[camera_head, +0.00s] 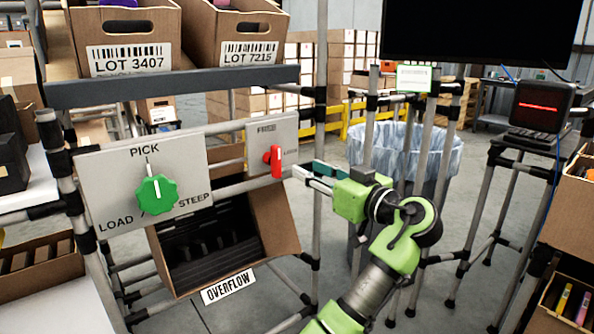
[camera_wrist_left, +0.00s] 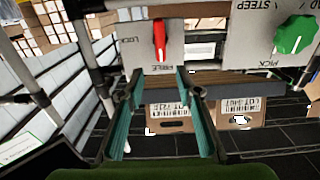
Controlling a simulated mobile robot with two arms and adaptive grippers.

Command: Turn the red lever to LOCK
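The red lever (camera_head: 276,161) is on a small grey plate (camera_head: 287,128) left of my left gripper in the head view. It stands upright, in line with the blurred label above it; the LOCK label is at its right side. In the left wrist view, which is upside down, the red lever (camera_wrist_left: 159,40) points at the label that seems to read FREE, with LOCK off to the left. My left gripper (camera_head: 305,169) is open and empty, its fingertips just short of the lever. Its teal fingers (camera_wrist_left: 159,73) straddle the lever's line with a gap. My right gripper is not in view.
A green knob (camera_head: 157,194) sits on the larger plate to the left. Two lot cartons (camera_head: 125,35) stand on the shelf above. A tilted OVERFLOW carton (camera_head: 222,240) hangs below. A lined bin (camera_head: 405,150) and pipe frames stand behind my arm.

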